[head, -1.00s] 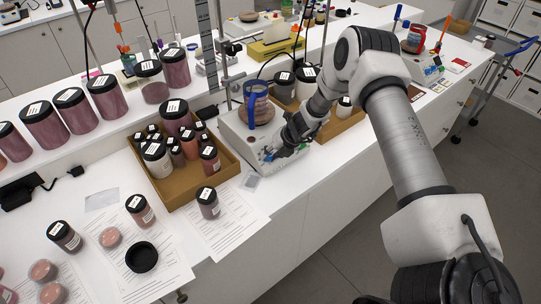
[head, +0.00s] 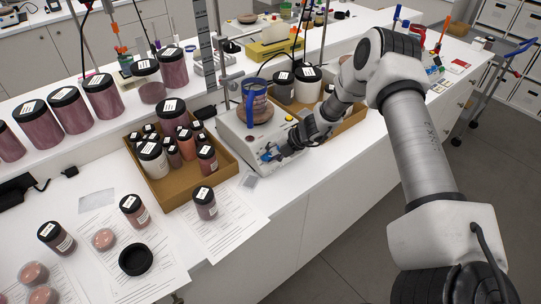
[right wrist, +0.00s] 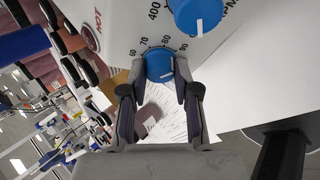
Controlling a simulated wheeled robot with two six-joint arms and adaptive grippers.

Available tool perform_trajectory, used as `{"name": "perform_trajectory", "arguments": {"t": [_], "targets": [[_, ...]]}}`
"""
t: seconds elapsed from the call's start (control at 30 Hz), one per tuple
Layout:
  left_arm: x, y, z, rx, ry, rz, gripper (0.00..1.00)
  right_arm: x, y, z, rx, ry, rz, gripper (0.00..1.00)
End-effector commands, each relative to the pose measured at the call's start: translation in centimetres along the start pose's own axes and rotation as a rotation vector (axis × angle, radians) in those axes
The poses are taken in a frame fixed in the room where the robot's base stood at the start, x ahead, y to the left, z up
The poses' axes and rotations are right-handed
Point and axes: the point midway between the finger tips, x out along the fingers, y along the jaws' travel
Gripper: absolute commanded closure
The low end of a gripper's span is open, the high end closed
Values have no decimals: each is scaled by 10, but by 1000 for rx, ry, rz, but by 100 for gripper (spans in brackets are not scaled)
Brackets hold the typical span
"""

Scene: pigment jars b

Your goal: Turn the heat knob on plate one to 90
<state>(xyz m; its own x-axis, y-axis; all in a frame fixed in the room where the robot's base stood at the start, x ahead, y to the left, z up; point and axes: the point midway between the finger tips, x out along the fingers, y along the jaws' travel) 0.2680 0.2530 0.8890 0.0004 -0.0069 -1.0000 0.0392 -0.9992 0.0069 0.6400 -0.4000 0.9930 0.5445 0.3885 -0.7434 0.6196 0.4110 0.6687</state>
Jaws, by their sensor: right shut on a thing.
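Plate one, a white hot plate (head: 232,143), stands on the bench in the head view, with a blue-handled vessel (head: 256,104) on top. My right gripper (head: 272,154) is at its front face. In the right wrist view, my right gripper (right wrist: 160,80) is shut on the blue heat knob (right wrist: 157,63), one finger on each side. Marks 60, 70, 80 and 90 run around this knob. A white line shows on its lower right part; the setting it points to is unclear. A second blue knob (right wrist: 197,12) sits beside it, near 400 and RPM lettering. My left gripper is out of view.
A cardboard tray (head: 216,191) of jars stands left of the plate, and another box with jars behind it to the right. A loose jar (head: 205,204) stands on paper in front. Large pigment jars (head: 102,95) line the raised shelf.

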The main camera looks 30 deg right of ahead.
Motion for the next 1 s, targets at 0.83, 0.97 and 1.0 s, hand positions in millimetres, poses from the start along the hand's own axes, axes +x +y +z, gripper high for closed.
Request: {"name": "perform_trajectory", "arguments": {"t": [0.83,0.97,1.0], "targets": [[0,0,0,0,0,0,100,-26,1,1,1,-1,3,44],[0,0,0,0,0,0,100,-62,1,0,2,0,7,44],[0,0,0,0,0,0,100,-70,0,0,1,2,4,44]]}}
